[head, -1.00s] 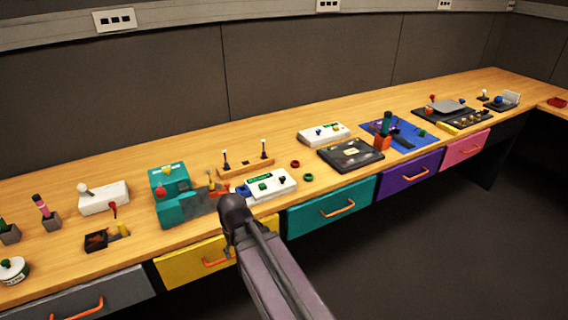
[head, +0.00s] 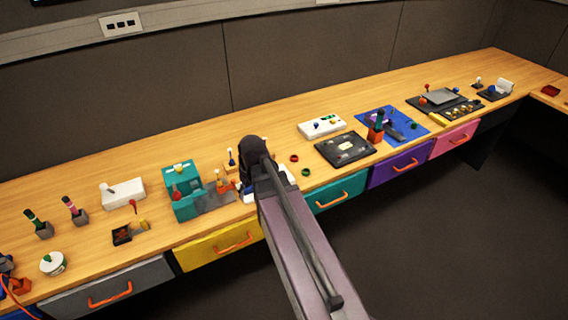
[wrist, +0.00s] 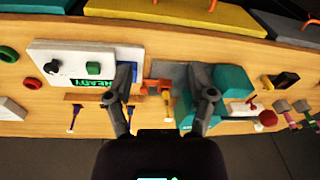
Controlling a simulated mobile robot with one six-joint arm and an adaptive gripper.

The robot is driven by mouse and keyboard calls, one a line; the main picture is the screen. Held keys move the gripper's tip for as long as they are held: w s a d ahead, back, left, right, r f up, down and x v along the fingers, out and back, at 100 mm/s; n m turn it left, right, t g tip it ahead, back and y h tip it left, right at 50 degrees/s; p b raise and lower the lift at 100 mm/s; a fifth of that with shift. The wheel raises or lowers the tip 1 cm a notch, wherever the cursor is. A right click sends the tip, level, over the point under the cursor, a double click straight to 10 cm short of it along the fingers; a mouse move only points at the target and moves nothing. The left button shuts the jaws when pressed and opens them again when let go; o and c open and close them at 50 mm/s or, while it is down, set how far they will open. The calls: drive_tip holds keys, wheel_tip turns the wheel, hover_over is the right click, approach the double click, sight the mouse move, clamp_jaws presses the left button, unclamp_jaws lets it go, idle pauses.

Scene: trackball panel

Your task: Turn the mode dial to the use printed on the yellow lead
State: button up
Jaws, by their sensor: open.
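A white box (wrist: 85,62) with a green display reading "READY" shows in the wrist view. It carries a green knob (wrist: 93,68) and a dark knob (wrist: 51,67); I cannot tell whether either is the mode dial. In the head view my arm hides most of this box. My gripper (wrist: 166,84) is open and empty, its fingers apart over the bench. The left finger overlaps the box's right end in the picture. An orange piece with a yellow post (wrist: 166,97) shows between the fingers. I can make out no yellow lead or print on one.
A teal machine (head: 182,188) stands left of my arm. Another white box (head: 322,126), a black panel (head: 346,149) and a blue mat (head: 405,122) lie to the right. A wooden rack with pegs (wrist: 100,99) lies beside the READY box. Bare bench runs along the back.

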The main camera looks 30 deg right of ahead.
drive_tip(key=w+d+r+n+t+y, duration=0.1)
drive_tip(key=w+d+n, duration=0.2)
drive_tip(key=d, duration=0.8)
drive_tip(key=w+d+r+n+t+y, duration=0.1)
drive_tip(key=w+d+r+n, duration=0.1)
drive_tip(key=d, duration=0.9)
drive_tip(key=shift+w+d+n+p, duration=0.15)
drive_tip(key=shift+w+n+p, duration=0.15)
drive_tip(key=shift+w+n, duration=0.65)
drive_tip(key=shift+w+f, duration=0.15)
drive_tip(key=shift+w, duration=0.05)
drive_tip(key=b+x, duration=1.2)
drive_tip(key=x, duration=0.1)
drive_tip(key=shift+w+a+f+b, duration=0.2)
drive_tip(key=shift+a+f+b, duration=0.05)
drive_tip(key=shift+b, duration=0.1)
clamp_jaws()
